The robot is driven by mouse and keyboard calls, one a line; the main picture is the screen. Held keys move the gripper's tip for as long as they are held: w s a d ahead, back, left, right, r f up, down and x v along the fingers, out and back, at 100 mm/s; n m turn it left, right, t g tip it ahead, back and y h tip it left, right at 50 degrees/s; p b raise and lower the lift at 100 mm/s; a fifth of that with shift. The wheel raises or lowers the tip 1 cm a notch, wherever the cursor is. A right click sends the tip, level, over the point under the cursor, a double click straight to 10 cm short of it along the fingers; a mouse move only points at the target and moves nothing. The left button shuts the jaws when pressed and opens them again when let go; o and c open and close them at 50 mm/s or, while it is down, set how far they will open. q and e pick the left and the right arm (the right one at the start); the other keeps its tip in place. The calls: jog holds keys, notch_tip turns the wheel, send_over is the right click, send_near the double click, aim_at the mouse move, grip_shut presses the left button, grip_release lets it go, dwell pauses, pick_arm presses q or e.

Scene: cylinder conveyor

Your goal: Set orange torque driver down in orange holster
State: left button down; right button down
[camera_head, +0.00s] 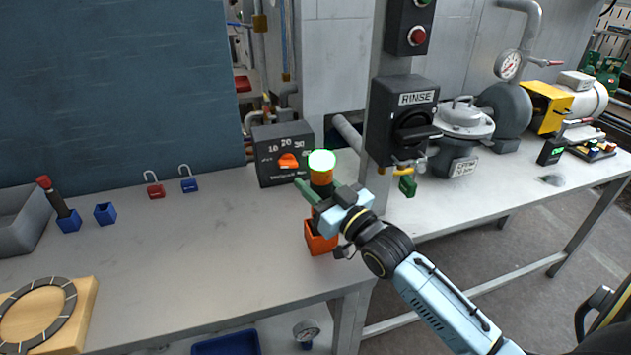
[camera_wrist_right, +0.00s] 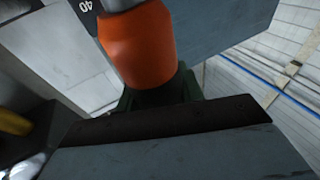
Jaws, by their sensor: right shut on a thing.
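The orange torque driver (camera_head: 321,175) is upright in my right gripper (camera_head: 322,194), with its pale glowing top above the orange body. The orange body of the driver (camera_wrist_right: 138,45) also fills the upper middle of the right wrist view. My right gripper is shut on the driver's dark part below the orange. The orange holster (camera_head: 319,239), a small open box on the bench, shows just below the gripper. The gripper hides part of its opening and the driver's lower end, so I cannot tell whether they touch. My left gripper is not in view.
The RINSE switch box (camera_head: 401,122) hangs on a post to the right. A red-topped driver stands in a blue holster (camera_head: 69,221) at left. The bench (camera_head: 200,245) is clear at centre left.

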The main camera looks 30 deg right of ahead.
dwell(0.4)
jog(key=shift+f+b, duration=0.7)
jog(key=shift+f, duration=0.9)
